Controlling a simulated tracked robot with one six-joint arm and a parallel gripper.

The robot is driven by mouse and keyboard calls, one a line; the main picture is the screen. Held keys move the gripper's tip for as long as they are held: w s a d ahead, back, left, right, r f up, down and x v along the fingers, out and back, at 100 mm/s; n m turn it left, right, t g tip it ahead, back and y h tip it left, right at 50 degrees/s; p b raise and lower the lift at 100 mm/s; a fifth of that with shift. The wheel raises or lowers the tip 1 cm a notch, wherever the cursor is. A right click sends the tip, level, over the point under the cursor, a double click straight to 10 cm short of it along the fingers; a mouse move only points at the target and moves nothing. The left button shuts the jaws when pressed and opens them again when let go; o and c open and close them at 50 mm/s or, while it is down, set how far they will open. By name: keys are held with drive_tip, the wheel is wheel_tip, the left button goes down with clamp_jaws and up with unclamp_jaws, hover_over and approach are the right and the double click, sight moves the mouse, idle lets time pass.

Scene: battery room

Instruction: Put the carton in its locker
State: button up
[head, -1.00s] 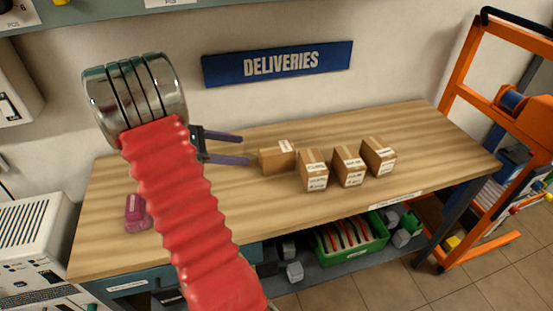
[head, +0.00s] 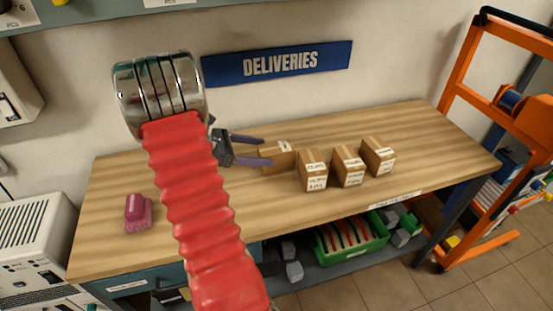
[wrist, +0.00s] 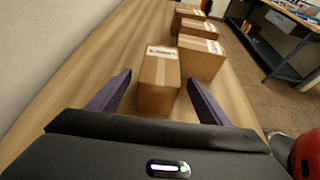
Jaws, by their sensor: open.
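Several brown cartons with white labels stand in a loose group on the wooden bench. The leftmost carton (head: 280,158) is nearest my gripper (head: 265,151), which is open with its purple fingers pointing right at it. In the wrist view this nearest carton (wrist: 159,84) stands between the two open fingers (wrist: 155,100), with gaps at both sides. The other cartons are the front carton (head: 313,171), the middle carton (head: 348,166) and the right carton (head: 378,155). No locker is clearly in view.
A pink block (head: 138,212) sits at the bench's left. A green crate (head: 352,249) and grey blocks lie on the shelf below. A blue DELIVERIES sign (head: 277,63) hangs on the wall behind. An orange frame (head: 468,75) stands at the right. The bench front (head: 270,215) is clear.

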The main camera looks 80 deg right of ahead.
sight(277, 152)
drive_tip(key=shift+s+d+f, duration=0.25)
drive_tip(key=shift+s, duration=0.2)
drive_tip(key=shift+s, duration=0.1)
drive_tip(key=shift+x, duration=2.5)
drive_tip(key=shift+r, duration=0.15)
drive_tip(key=shift+c, duration=0.5)
drive_tip(key=c, duration=1.3)
drive_tip(key=shift+c, duration=0.2)
drive_tip(key=shift+d+r, duration=0.1)
drive_tip(key=shift+r, duration=0.05)
wheel_tip(277, 152, up, 18)
